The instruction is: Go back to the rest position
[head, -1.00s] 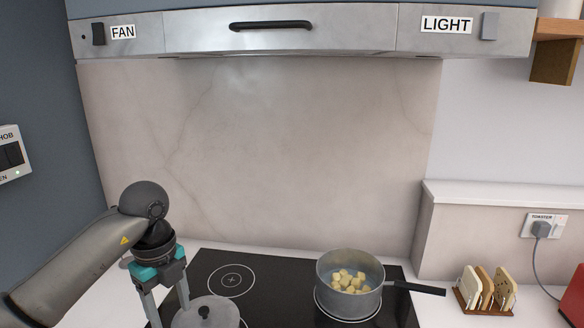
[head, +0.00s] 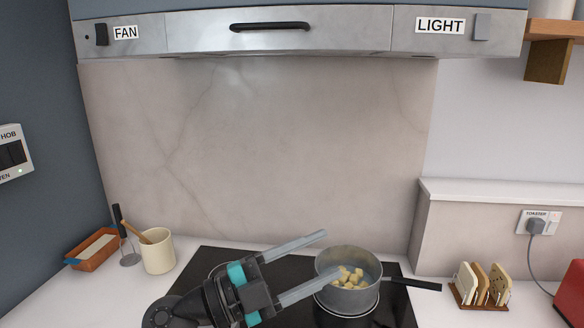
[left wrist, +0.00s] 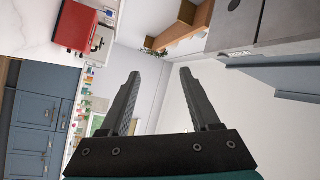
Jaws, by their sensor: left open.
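My left gripper (head: 318,262) is open and empty in the head view. Its two long grey fingers point to the right over the hob, close to the pot in the picture. In the left wrist view its fingers (left wrist: 158,82) stand apart with nothing between them. A grey pot (head: 348,294) with pale cubes in it sits on the right of the black hob (head: 202,264), its dark handle pointing right. The lidded pan seen earlier does not show now. My right gripper is in neither view.
A toast rack (head: 478,292) is on the right. The extractor hood (head: 210,34) hangs above. A red appliance (left wrist: 78,28) shows in the left wrist view.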

